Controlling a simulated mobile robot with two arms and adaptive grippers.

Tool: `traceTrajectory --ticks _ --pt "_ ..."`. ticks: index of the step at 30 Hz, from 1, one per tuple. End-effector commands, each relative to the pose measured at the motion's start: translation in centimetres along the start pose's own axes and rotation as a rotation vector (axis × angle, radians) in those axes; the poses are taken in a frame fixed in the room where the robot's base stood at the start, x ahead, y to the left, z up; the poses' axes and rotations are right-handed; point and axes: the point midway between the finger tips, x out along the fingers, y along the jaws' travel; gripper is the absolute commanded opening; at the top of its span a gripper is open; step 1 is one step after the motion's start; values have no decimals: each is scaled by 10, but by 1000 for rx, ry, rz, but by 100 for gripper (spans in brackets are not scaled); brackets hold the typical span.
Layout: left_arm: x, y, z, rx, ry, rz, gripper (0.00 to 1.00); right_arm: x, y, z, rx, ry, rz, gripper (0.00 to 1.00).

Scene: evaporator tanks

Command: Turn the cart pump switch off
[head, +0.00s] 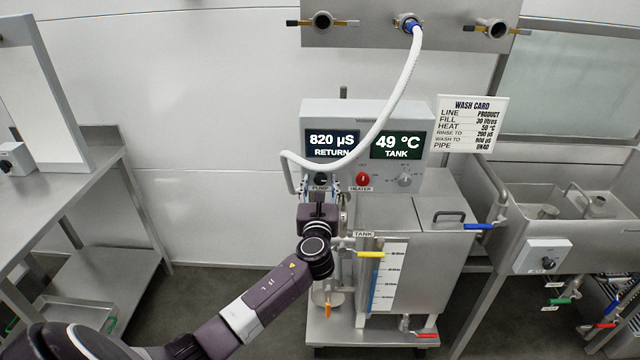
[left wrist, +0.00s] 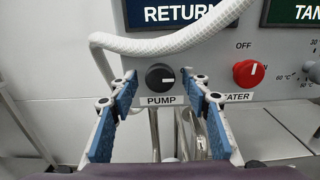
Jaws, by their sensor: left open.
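The pump switch is a round black knob (left wrist: 160,77) above the PUMP label on the grey control box (head: 290,112). Its white mark points to the right in the left wrist view. In the head view the knob (head: 321,178) is partly hidden by my gripper. My left gripper (left wrist: 158,82) is open, with one blue-padded finger at each side of the knob in the left wrist view. I see a gap between each fingertip and the knob's edge; contact does not show. The gripper also shows in the head view (head: 320,190). My right gripper is not in view.
A white hose (left wrist: 170,43) loops just above the knob and hangs down at its left. The red heater knob (left wrist: 249,73) is close on the right. Below the box stands the steel tank (head: 400,215) with valve handles. A steel table (head: 105,150) is at the left.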

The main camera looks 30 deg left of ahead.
Motion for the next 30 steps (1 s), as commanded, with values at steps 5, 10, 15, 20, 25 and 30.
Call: traceTrajectory --ticks 5,10,15,20,25,30 --pt "0 0 0 0 0 0 31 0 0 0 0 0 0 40" --pt "0 0 0 0 0 0 12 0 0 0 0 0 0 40" --pt "0 0 0 -2 0 0 2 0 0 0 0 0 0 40" --pt "0 0 0 -22 0 0 2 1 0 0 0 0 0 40" --pt "0 0 -1 -90 0 0 2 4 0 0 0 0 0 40" --pt "0 0 -1 -211 0 1 2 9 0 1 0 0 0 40"
